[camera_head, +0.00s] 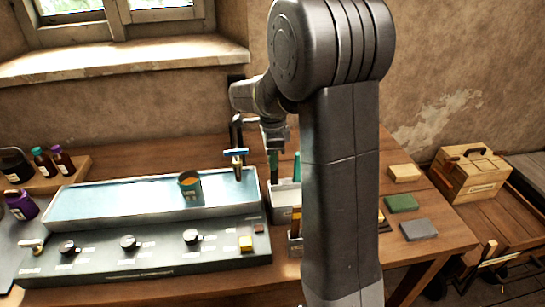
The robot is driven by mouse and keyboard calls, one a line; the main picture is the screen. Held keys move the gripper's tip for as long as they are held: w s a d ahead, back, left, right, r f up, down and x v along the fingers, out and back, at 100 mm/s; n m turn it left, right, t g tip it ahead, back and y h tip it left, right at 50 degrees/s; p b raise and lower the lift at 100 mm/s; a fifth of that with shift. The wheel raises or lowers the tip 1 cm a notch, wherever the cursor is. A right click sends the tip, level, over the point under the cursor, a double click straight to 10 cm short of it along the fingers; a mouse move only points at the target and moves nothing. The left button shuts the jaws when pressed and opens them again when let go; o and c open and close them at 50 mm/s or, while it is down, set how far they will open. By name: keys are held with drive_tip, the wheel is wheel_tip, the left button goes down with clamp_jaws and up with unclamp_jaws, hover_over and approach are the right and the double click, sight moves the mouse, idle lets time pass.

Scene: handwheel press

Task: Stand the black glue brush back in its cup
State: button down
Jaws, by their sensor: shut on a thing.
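My gripper (236,153) is shut on a slim dark upright object, apparently the black glue brush (237,134). The handle rises above the blue fingertips, and a short part shows below them. It is over the right end of the pale blue water trough (120,199). A small round cup (192,188) with a dark label and an orange-brown inside stands in the trough, left of and apart from the brush. I cannot tell whether this is the brush's cup. The brush's lower tip is too small to make out clearly.
A white holder (284,196) with green-handled tools stands right of the trough, partly behind my arm. A control panel (150,250) with knobs runs in front. Bottles (62,160) stand at left. Flat blocks (402,203) and a wooden box (470,173) are at right.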

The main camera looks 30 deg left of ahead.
drive_tip(key=c, duration=1.3)
unclamp_jaws()
drive_tip(key=shift+c, duration=0.2)
wheel_tip(320, 180, up, 14)
drive_tip(key=shift+f, duration=0.15)
